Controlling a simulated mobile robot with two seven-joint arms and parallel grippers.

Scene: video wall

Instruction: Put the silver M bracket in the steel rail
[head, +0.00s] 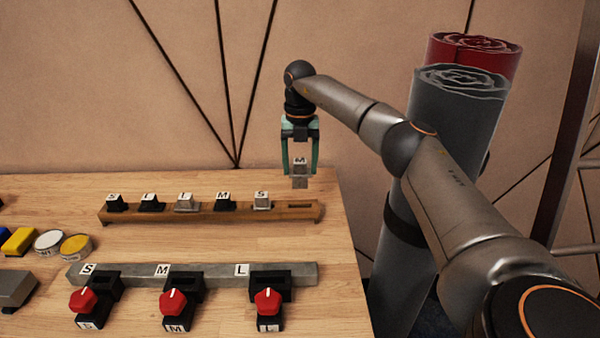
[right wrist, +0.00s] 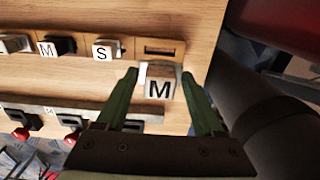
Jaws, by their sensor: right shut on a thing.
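The silver M bracket (head: 300,168) is a small metal piece with a white M label. My right gripper (head: 300,173) is shut on it and holds it above the right end of the wooden rack. The bracket (right wrist: 160,86) also shows between the green fingers in the right wrist view. The steel rail (head: 222,273) is a grey bar lying nearer on the table, labelled S, M and L from left to right. Each label has a black clamp with a red knob beside it. The rail's M place is left of and nearer than the held bracket. My left gripper is not in view.
The wooden rack (head: 240,213) behind the rail holds several labelled brackets, dark and silver, with an empty slot (head: 300,206) at its right end. Round tins (head: 75,246) and yellow and blue blocks lie at left. Tall grey (head: 455,110) and red rolls stand right of the table.

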